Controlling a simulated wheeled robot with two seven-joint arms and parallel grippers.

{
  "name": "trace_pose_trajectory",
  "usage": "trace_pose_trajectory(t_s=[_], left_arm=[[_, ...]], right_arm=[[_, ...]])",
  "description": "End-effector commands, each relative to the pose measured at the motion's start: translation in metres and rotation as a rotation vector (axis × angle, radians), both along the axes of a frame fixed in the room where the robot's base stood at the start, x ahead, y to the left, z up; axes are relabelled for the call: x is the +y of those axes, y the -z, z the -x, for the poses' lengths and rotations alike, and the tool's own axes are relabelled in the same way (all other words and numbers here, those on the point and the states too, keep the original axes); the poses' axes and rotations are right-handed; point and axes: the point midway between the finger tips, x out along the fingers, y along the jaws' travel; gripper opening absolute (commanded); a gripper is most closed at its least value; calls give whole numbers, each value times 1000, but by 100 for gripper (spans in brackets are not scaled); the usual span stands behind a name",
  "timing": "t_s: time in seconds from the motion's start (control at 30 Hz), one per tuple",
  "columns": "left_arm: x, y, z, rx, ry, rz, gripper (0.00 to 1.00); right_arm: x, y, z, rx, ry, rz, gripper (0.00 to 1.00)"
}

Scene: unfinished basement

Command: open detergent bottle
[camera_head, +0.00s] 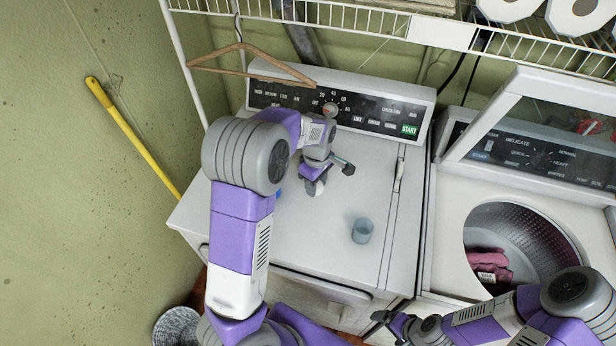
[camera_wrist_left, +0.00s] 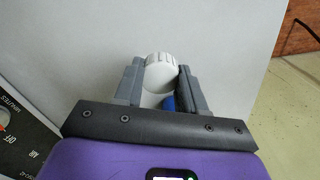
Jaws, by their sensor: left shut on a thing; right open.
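The detergent bottle shows only as a small blue patch (camera_head: 280,192) beside my left gripper, on top of the left machine; the gripper and arm hide the rest. In the left wrist view its ridged white cap (camera_wrist_left: 160,70) sits between the fingertips, with a bit of blue bottle (camera_wrist_left: 168,103) behind it. My left gripper (camera_head: 316,184) is shut on the cap, reaching down from above. I cannot tell whether the cap is still seated on the bottle. My right gripper (camera_head: 385,322) is open and empty, low in front of the machines.
A small translucent blue cup (camera_head: 362,231) stands on the left machine's top (camera_head: 325,235), right of my left gripper. The right washer (camera_head: 450,205) has its lid up and pink cloth (camera_head: 490,265) in its drum. A wooden hanger (camera_head: 250,62) hangs from the wire shelf (camera_head: 340,15).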

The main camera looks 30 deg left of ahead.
Motion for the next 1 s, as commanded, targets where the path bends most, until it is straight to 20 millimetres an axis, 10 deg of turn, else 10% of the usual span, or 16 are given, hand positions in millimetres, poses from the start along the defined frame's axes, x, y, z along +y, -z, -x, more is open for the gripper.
trace_pose_trajectory(t_s=[0.43,1.0], left_arm=[[47,-25,-3,-3,-706,-11,3],[49,48,-2,-1,-733,-13,3]], right_arm=[[0,-23,0,0,0,0,100],[0,-19,0,0,0,0,100]])
